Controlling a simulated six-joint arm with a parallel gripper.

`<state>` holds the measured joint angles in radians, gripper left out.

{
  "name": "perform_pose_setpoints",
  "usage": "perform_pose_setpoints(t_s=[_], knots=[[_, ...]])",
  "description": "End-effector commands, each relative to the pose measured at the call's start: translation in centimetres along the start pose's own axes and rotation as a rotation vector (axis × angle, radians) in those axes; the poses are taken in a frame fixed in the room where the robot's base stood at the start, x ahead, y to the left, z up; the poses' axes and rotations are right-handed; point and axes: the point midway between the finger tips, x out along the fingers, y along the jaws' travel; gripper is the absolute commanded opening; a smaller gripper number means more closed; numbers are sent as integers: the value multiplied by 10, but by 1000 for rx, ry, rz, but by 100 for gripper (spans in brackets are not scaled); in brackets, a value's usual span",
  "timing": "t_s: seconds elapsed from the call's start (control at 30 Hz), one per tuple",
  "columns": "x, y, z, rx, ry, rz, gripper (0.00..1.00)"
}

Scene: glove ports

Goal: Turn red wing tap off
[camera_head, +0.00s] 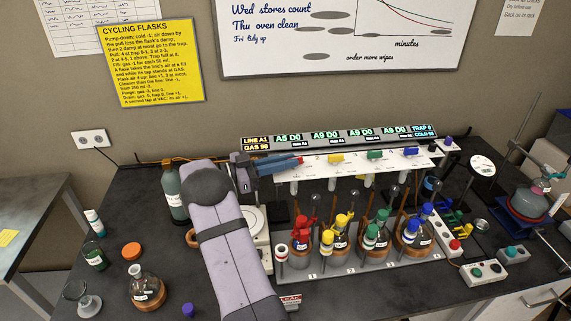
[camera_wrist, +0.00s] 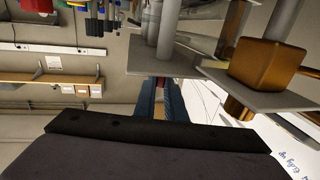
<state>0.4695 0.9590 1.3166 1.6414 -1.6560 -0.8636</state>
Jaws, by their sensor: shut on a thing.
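The red wing tap (camera_head: 299,160) is at the left end of the white manifold panel (camera_head: 320,170), and only a little red shows at my gripper's tips. My gripper (camera_head: 290,163) reaches in from the left with its blue fingers shut on the tap. In the wrist view the two fingers (camera_wrist: 160,92) stand close together with a small patch of the red tap (camera_wrist: 160,82) at their ends. Most of the tap is hidden by the fingers, so I cannot tell which way its wings point.
Yellow (camera_head: 336,157), green (camera_head: 375,153) and blue (camera_head: 410,151) taps follow to the right. A lit display strip (camera_head: 340,136) runs above them. Several flasks with coloured clips (camera_head: 341,240) stand below the panel. A green bottle (camera_head: 174,195) stands left of my arm.

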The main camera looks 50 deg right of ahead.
Motion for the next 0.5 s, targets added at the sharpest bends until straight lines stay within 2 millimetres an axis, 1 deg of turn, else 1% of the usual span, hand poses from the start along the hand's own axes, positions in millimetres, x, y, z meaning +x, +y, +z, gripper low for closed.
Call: perform_pose_setpoints(t_s=[0.2, 0.5], knots=[[0, -2, 0, 3, 2, 65, 0], [0, -2, -1, 1, -2, 75, 0]])
